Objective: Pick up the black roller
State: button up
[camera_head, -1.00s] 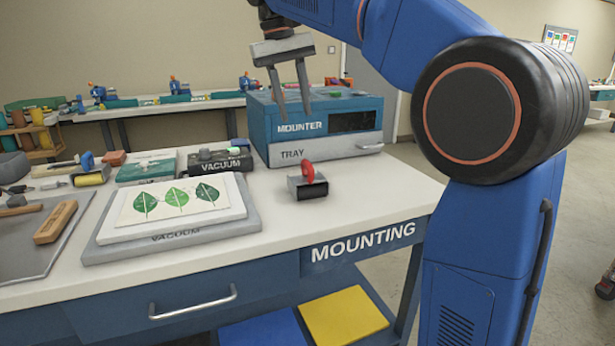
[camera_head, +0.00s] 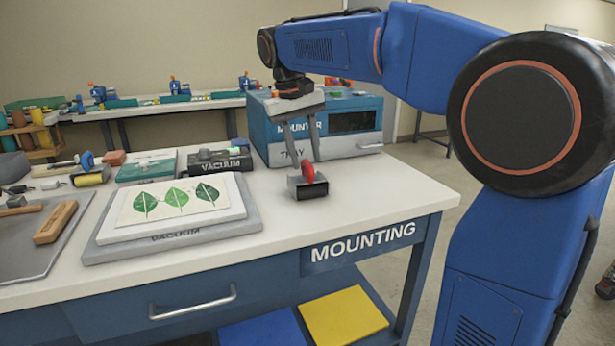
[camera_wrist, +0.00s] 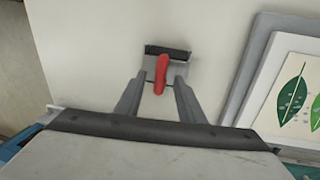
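The black roller (camera_head: 312,192) sits on the white bench top in front of the mounter; it has a grey metal frame and a red handle. My gripper (camera_head: 306,160) is open above it, pointing down, with its fingertips close to the red handle. In the wrist view the black roller (camera_wrist: 168,51) lies just beyond the fingertips. The two fingers of my gripper (camera_wrist: 160,82) are on either side of the red handle and apart from it. I cannot tell the exact height left between the fingertips and the frame.
The blue mounter (camera_head: 265,125) with its tray stands right behind the roller. A grey vacuum plate (camera_head: 175,248) with a leaf print lies to the left. A yellow roller (camera_head: 92,178) with a blue handle lies farther left. The bench is clear to the right.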

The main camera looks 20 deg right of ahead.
jog(key=shift+f, duration=0.35)
grip_shut()
dwell(1.2)
